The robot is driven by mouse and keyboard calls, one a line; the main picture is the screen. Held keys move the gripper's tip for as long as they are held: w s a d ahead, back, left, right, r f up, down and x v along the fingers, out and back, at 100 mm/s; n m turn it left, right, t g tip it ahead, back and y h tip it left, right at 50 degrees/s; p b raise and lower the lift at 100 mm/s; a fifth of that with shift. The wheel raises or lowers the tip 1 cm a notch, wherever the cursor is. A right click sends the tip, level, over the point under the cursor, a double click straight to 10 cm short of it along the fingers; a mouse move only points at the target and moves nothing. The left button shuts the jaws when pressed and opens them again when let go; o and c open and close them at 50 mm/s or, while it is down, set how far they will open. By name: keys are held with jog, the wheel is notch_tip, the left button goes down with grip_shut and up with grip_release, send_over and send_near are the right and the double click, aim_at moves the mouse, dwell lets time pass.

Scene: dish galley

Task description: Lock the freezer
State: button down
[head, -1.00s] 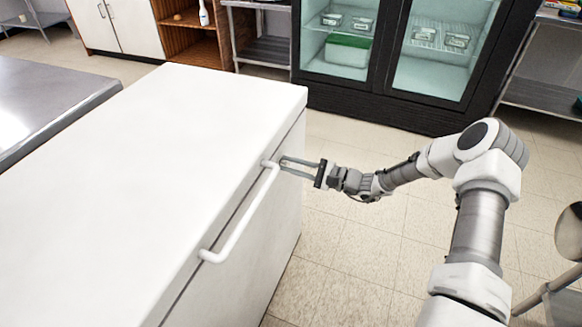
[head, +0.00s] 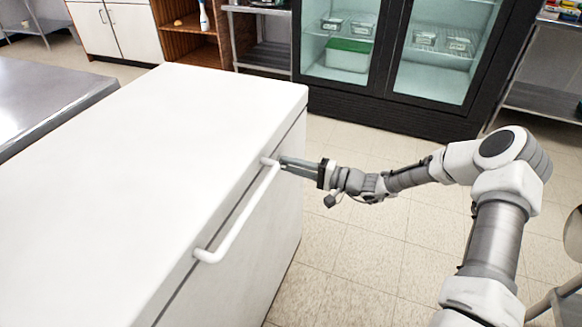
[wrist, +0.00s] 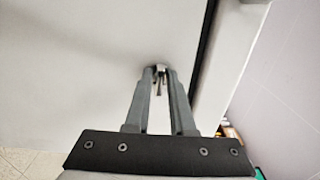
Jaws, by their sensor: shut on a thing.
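The white chest freezer (head: 150,150) fills the left of the head view. Its lid is down, with a white bar handle (head: 232,225) along the front edge. My gripper (head: 284,163) is at the freezer's front, beside the handle's far end. In the wrist view, my gripper (wrist: 160,72) is shut on a small metal piece (wrist: 160,70) that looks like a key, against the white front panel. The fingertips hide most of it, and I cannot tell how it is turned. The dark lid seam (wrist: 207,45) runs to the right of the fingers.
A black-framed glass-door fridge (head: 400,110) stands at the back. The tiled floor (head: 350,240) around my arm is clear.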

dwell(0.4)
jog(key=c, duration=0.9)
grip_release()
jog(key=p+v, duration=0.3)
jog(key=v, duration=1.4)
jog(key=shift+d, duration=0.2)
jog(key=shift+r, duration=0.1)
